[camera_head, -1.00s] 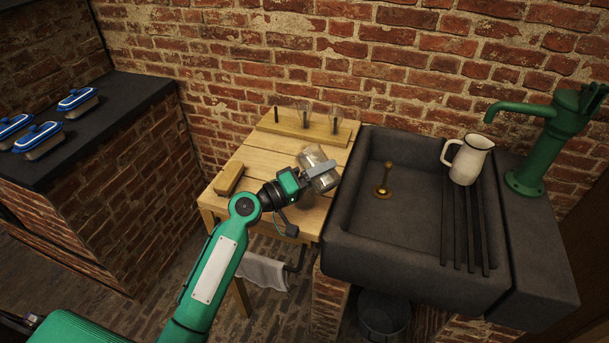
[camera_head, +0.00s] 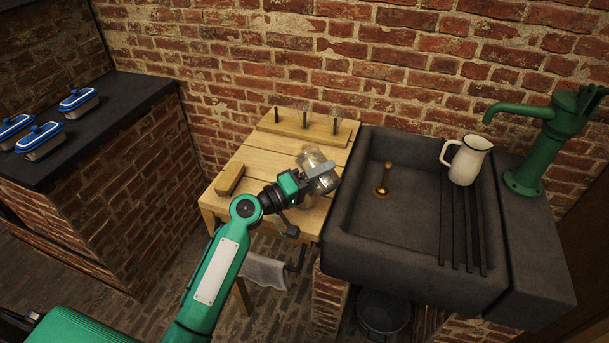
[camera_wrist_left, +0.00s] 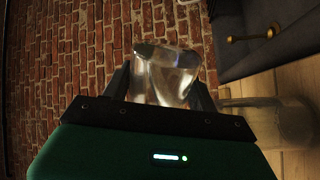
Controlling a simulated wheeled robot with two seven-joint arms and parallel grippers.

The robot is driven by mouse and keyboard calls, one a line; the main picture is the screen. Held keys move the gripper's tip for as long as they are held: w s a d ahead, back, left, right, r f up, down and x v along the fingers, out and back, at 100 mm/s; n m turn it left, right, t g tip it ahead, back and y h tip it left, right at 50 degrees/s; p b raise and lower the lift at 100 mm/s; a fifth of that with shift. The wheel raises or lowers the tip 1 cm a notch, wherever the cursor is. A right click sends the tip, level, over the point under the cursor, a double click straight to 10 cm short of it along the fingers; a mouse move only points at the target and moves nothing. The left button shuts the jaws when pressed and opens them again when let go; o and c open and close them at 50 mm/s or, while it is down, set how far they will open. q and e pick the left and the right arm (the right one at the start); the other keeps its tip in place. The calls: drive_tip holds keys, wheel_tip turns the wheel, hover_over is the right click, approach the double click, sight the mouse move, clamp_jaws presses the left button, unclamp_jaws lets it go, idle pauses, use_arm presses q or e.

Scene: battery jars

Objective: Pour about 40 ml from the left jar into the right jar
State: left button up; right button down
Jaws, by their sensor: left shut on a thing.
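My left gripper (camera_head: 320,170) is above the wooden table, near the sink's left edge. It is shut on a clear glass jar (camera_wrist_left: 166,78), which sits between the two fingers in the left wrist view. The held jar looks tilted; how far is hard to tell. A second clear glass jar (camera_wrist_left: 265,118) shows at the lower right of the left wrist view, over the table top and partly behind the gripper. In the head view the glass (camera_head: 312,157) around the fingers overlaps, so the jars are hard to separate. The liquid level cannot be read. My right gripper is not in view.
A wooden rack (camera_head: 290,130) with upright pegs stands at the table's back. A wooden block (camera_head: 230,180) lies at the table's left. The dark stone sink (camera_head: 410,230) adjoins on the right, with a white jug (camera_head: 470,162) and green pump (camera_head: 545,135). The table's front left is clear.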

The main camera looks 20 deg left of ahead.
use_arm(q)
drive_tip(key=shift+s+d, duration=0.1)
drive_tip(key=shift+s+d, duration=0.1)
drive_tip(key=shift+s+d, duration=0.1)
drive_tip(key=shift+s+d+n+p, duration=0.15)
drive_tip(key=shift+n+p, duration=0.25)
drive_tip(key=shift+s+d, duration=0.1)
drive_tip(key=shift+d, duration=0.05)
idle(0.3)
